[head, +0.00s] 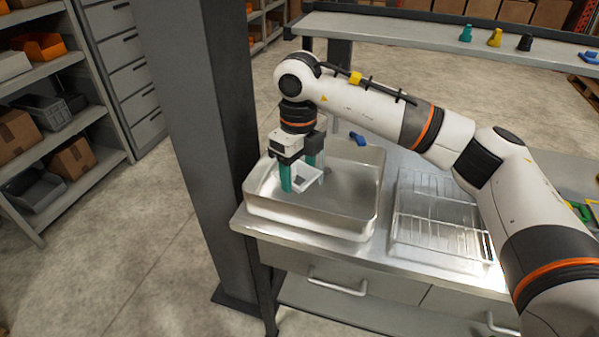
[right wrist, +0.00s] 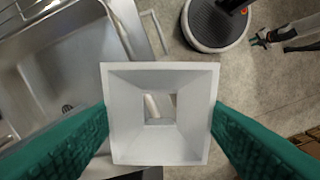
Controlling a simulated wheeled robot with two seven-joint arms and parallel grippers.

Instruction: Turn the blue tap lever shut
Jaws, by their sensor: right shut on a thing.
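The blue tap lever (head: 357,138) shows at the back rim of the steel sink basin (head: 300,222), just right of my right wrist. My right gripper (head: 303,176) hangs over the left part of the basin, left of and nearer than the lever. Its teal fingers are shut on a white square funnel-shaped piece (head: 306,184). In the right wrist view the piece (right wrist: 125,130) sits between both fingers. The lever is not clear in that view. What looks like my left gripper (right wrist: 257,40) is small at the upper right there; its jaws are unclear.
A wire rack (head: 440,222) stands on the steel counter right of the basin. A raised shelf (head: 420,30) behind carries teal, yellow and black pieces. A dark post (head: 205,130) rises left of the basin. Green and yellow items (head: 580,212) lie at the far right.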

